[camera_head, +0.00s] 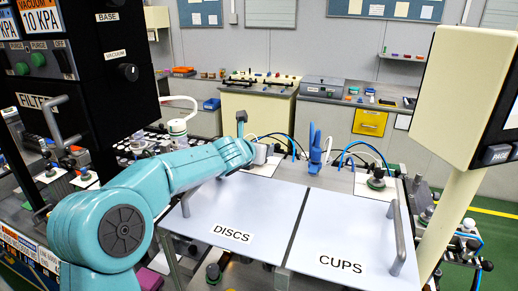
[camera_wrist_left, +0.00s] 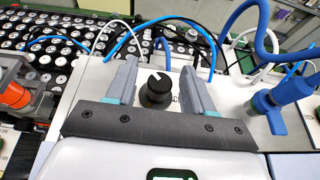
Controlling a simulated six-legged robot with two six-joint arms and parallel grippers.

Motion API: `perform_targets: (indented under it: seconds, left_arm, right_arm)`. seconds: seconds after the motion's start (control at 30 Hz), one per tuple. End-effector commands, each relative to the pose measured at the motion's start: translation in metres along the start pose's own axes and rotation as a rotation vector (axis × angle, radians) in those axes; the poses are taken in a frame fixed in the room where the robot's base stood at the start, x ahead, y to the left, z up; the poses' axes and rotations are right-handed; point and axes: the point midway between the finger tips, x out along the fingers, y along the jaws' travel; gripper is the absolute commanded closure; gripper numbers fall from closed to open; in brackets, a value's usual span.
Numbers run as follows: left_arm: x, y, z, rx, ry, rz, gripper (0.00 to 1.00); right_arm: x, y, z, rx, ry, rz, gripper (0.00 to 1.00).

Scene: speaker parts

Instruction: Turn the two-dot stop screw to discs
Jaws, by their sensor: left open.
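A black round knob (camera_wrist_left: 155,90) with a light mark on its top stands on a pale panel (camera_wrist_left: 85,90) in the left wrist view. It shows between the two grey fingers of my left gripper (camera_wrist_left: 158,80), which is open. Whether a finger touches the knob cannot be told. A label behind the knob is mostly covered, and no dots can be made out. In the head view my left gripper (camera_head: 264,152) is at the far edge of the white DISCS plate (camera_head: 235,205), and the knob is hidden there. The white CUPS plate (camera_head: 345,225) lies to its right. My right gripper is not in view.
A blue upright fitting (camera_head: 315,150) with hoses stands right of my left gripper; a blue valve (camera_wrist_left: 280,108) shows in the wrist view. Black cabinets (camera_head: 70,70) rise at the left. A cream post with a panel (camera_head: 465,85) stands at the right.

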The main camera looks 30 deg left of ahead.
Motion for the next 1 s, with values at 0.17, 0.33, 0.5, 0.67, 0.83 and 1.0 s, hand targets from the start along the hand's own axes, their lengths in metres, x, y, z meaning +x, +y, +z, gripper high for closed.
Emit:
perform_targets:
  seconds: [0.17,0.33,0.5,0.67,0.83,1.0]
  left_arm:
    - [0.0,0.0,0.0,0.0,0.001,0.0,0.96]
    - [0.0,0.0,-0.001,0.0,0.001,0.002,0.99]
    - [0.002,-0.001,-0.004,-0.011,0.0,0.03,0.99]
    - [0.003,-0.002,-0.008,-0.041,-0.002,0.1,0.99]
    - [0.003,-0.003,-0.007,-0.092,-0.002,0.221,0.99]
    - [0.001,-0.003,-0.002,-0.149,0.001,0.36,0.99]
  right_arm:
    - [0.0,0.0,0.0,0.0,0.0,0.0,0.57]
    - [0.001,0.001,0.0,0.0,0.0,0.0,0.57]
    - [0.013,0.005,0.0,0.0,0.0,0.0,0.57]
    - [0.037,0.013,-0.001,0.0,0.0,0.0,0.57]
    - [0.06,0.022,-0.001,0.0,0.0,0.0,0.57]
    - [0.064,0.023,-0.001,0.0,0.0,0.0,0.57]
